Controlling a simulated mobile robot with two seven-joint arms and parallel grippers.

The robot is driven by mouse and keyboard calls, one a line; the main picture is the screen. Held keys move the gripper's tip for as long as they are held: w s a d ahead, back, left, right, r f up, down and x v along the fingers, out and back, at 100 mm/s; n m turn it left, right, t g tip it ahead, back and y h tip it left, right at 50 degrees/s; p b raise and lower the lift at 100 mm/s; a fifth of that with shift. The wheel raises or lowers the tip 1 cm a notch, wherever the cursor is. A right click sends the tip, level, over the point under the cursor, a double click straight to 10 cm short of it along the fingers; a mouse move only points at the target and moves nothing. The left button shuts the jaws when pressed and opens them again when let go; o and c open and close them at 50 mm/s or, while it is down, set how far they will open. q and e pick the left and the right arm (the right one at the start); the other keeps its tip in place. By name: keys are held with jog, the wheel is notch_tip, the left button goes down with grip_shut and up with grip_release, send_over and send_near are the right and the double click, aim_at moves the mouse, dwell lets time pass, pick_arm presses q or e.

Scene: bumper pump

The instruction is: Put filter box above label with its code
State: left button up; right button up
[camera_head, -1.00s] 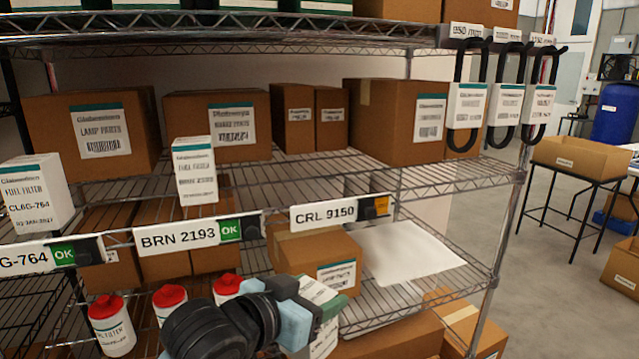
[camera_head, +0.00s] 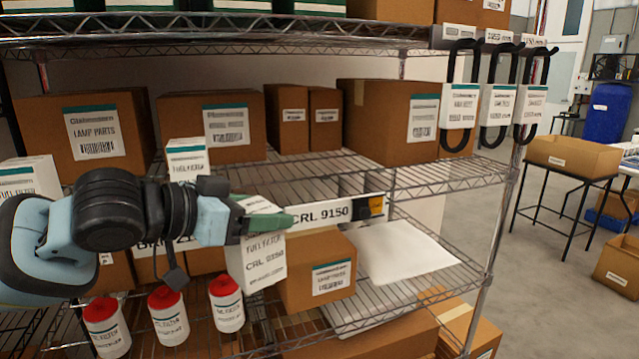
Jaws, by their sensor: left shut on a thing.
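My left gripper (camera_head: 268,218) is shut on a white filter box (camera_head: 262,264) with a green top band, marked FUEL FILTER and a CRL code. It holds the box slightly tilted in front of the shelf, just left of and below the shelf-edge label CRL 9150 (camera_head: 322,214). That label has an orange tag at its right end. Two other white filter boxes stand on the shelf: one (camera_head: 187,160) behind my arm and one (camera_head: 30,178) at the far left. My arm hides most of the BRN label (camera_head: 153,246). My right gripper is not in view.
Brown cartons, such as this one (camera_head: 390,122), stand along the back of the shelf. The wire shelf (camera_head: 335,172) is clear above the CRL label. Red-capped bottles (camera_head: 226,304) and a carton (camera_head: 318,270) are on the level below. Black hooks with tags (camera_head: 460,98) hang at the right.

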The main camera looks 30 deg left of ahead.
pick_arm(q)
jog(key=shift+s+a+r, duration=0.15)
jog(key=shift+s+r, duration=0.05)
jog(key=shift+r, duration=0.45)
jog(key=shift+s+a+r, duration=0.1)
jog(key=shift+s+r, duration=0.1)
jog(key=shift+r, duration=0.4)
jog(key=shift+s+r, duration=0.1)
jog(key=shift+r, duration=0.15)
jog(key=shift+a, duration=0.1)
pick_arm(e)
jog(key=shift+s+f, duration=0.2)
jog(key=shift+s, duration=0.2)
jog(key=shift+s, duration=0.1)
pick_arm(q)
jog(key=shift+s+r, duration=0.1)
jog(key=shift+r, duration=0.1)
